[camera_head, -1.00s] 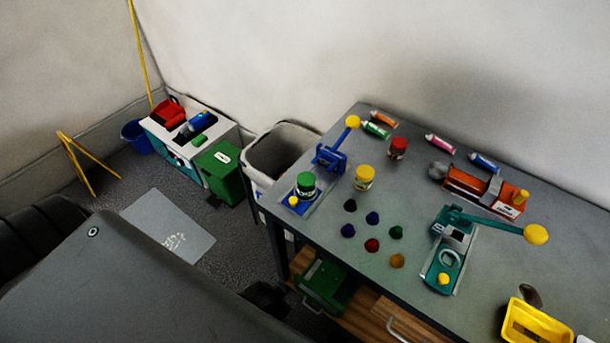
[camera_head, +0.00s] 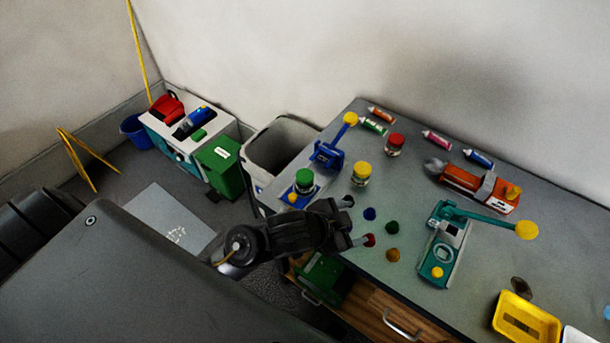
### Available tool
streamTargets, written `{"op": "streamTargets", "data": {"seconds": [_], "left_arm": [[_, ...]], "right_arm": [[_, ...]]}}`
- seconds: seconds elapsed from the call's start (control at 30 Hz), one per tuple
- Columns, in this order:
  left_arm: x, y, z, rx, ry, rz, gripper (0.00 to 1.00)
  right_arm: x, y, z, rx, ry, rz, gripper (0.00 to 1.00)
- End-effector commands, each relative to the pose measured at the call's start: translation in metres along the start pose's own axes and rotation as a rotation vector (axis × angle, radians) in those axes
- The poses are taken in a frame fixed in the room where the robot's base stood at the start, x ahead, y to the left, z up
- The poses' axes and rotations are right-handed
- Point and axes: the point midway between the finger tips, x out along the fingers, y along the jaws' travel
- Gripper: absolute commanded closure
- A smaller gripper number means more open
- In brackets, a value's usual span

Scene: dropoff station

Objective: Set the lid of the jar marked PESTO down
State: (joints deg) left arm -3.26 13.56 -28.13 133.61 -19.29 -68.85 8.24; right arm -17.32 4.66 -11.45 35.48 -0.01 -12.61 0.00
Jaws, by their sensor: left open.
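Three lidded jars are on the table. The green-lidded jar (camera_head: 304,181) stands on a blue press-like device at the left edge. The yellow-lidded jar (camera_head: 361,174) stands to its right, and the red-lidded jar (camera_head: 395,145) further back. Each has its lid on; the labels are too small to read, so I cannot tell which is marked PESTO. My left gripper (camera_head: 355,221) is open over the table's left edge, in front of the green-lidded and yellow-lidded jars. Nothing shows between its fingers except part of the table. My right gripper is not in view.
A teal lever device (camera_head: 441,252) and yellow tray (camera_head: 524,318) stand to the right. A grey bin (camera_head: 281,148) is beyond the table's left edge.

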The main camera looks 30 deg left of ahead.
Motion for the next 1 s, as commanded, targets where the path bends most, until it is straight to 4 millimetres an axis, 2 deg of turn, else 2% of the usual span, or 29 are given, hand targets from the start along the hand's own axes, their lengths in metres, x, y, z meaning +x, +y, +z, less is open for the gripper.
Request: {"op": "streamTargets", "data": {"seconds": [0.03, 0.2, 0.3, 0.4, 0.5, 0.57, 0.67, 0.73, 0.8, 0.9, 1.0], "left_arm": [[0.006, 0.003, -0.022, 0.070, 0.059, 0.018, 0.28], [0.020, 0.031, -0.089, 0.358, 0.259, 0.132, 0.28], [0.026, 0.054, -0.114, 0.587, 0.355, 0.241, 0.28], [0.031, 0.067, -0.116, 0.818, 0.386, 0.367, 0.28], [0.036, 0.060, -0.098, 1.024, 0.338, 0.496, 0.28], [0.038, 0.043, -0.082, 1.128, 0.272, 0.569, 0.28], [0.035, -0.003, -0.053, 1.256, 0.111, 0.677, 0.28], [0.026, -0.044, -0.036, 1.304, -0.026, 0.734, 0.28], [0.013, -0.086, -0.024, 1.319, -0.161, 0.772, 0.28], [-0.010, -0.138, -0.012, 1.301, -0.333, 0.805, 0.28], [-0.033, -0.176, -0.006, 1.263, -0.458, 0.818, 0.28]], "right_arm": [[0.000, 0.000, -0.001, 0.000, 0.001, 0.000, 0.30], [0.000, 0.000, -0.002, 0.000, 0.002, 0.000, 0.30], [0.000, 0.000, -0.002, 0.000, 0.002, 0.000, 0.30], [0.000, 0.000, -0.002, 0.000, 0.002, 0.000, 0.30], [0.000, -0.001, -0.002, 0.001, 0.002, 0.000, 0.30], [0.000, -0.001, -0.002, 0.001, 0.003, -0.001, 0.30], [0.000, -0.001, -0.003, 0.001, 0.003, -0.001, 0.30], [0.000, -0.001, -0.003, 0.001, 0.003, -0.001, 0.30], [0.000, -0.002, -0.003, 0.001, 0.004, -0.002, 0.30], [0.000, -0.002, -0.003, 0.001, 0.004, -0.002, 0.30], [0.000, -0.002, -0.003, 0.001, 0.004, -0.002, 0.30]]}}
